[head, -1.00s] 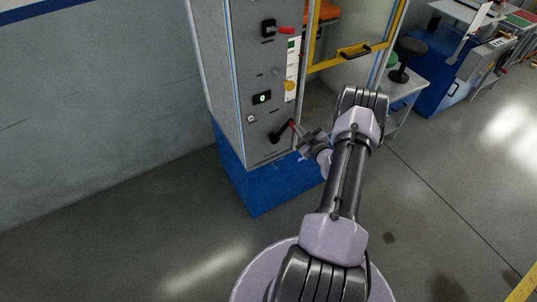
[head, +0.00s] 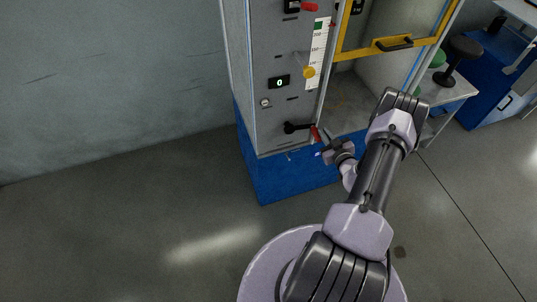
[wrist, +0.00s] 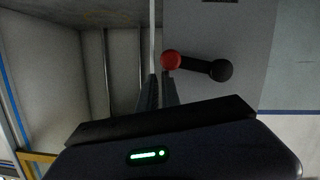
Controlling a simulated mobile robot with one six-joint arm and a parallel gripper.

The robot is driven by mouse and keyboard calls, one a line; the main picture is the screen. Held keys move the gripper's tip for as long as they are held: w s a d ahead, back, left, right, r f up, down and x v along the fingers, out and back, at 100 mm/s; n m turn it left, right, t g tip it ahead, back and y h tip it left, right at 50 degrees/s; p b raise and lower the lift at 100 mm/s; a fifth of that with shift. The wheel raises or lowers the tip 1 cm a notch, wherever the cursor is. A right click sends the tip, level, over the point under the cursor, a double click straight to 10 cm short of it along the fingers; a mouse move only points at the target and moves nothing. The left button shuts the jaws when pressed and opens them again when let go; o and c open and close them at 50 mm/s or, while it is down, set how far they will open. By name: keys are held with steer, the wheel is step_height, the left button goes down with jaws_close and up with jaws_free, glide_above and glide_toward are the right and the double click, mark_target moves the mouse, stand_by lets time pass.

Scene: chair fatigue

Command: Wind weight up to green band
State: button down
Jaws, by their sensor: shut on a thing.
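A black crank arm (head: 299,128) with a red knob (head: 315,134) sits low on the grey machine panel. It points right and slightly down. My gripper (head: 326,143) is shut on the red knob, to the right of the crank hub. In the wrist view, the red knob (wrist: 171,60) shows at the fingertips (wrist: 162,88), with the black hub (wrist: 221,70) to its right. A yellow round piece (head: 309,72) stands beside the white scale strip (head: 316,58), well below the green band (head: 320,25) near its top. I cannot tell whether the yellow piece is the weight.
A small display (head: 279,82) on the panel reads 0. A yellow-framed door (head: 372,50) with a black handle is right of the panel. The blue machine base (head: 290,178) is below. A stool (head: 464,48) stands farther right. The floor (head: 130,220) at left is clear.

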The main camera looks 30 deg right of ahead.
steer(key=shift+d+f+b, duration=0.2)
steer(key=shift+f+b, duration=0.4)
steer(key=shift+f, duration=0.45)
